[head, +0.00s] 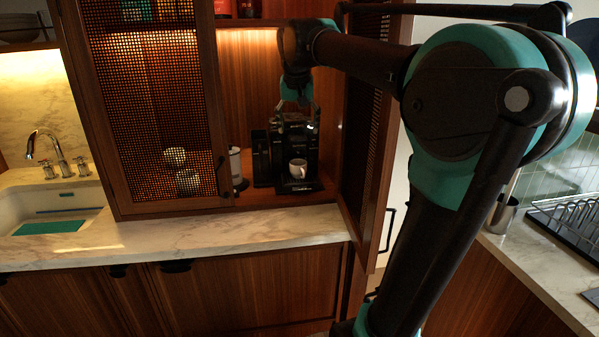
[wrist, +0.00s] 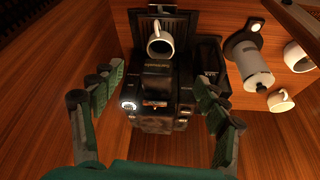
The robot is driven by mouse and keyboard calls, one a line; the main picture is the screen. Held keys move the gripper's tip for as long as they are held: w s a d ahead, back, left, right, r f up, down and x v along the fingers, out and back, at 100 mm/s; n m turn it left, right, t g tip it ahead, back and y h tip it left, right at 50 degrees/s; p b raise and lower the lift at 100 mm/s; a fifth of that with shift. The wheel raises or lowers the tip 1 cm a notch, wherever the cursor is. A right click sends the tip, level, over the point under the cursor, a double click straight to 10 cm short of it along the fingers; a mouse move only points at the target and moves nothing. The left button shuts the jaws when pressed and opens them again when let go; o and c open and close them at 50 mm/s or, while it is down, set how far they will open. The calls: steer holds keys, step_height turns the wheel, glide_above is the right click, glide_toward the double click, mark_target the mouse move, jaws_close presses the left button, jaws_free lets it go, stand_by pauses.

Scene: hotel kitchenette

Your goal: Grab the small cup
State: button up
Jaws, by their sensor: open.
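The small white cup (head: 298,168) stands upright on the drip tray of a black coffee machine (head: 304,143) inside the wooden cabinet. In the wrist view the cup (wrist: 160,44) shows near the top, beyond the body of the coffee machine (wrist: 152,112). My gripper (head: 297,106) is above the machine in the head view, higher than the cup. In the wrist view my gripper (wrist: 155,108) is open, its green-padded fingers apart on either side of the machine, with nothing held. The cup is apart from the fingers.
A white canister (wrist: 252,66) and two more white cups, one (wrist: 281,100) nearer, stand beside the machine. The left mesh door (head: 150,110) covers that side; the open right door (head: 368,150) stands close to my arm. The marble counter (head: 190,240) in front is clear.

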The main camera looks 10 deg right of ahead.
glide_above(298, 177)
steer(key=s, duration=0.1)
step_height(298, 177, down, 10)
steer(key=shift+x, duration=2.95)
steer(key=shift+s+a+f, duration=0.1)
steer(key=shift+s+a, duration=0.05)
steer(key=shift+c, duration=0.4)
steer(key=c, duration=1.3)
steer(key=shift+o, duration=0.2)
steer(key=shift+r, duration=0.2)
steer(key=shift+s+r, duration=0.1)
steer(key=shift+r, duration=0.05)
steer(key=s+a, duration=0.2)
steer(key=s, duration=0.6)
steer(key=s+a, duration=0.1)
steer(key=s, duration=0.8)
steer(key=shift+a, duration=0.4)
steer(key=shift+s, duration=0.25)
steer(key=shift+c, duration=0.2)
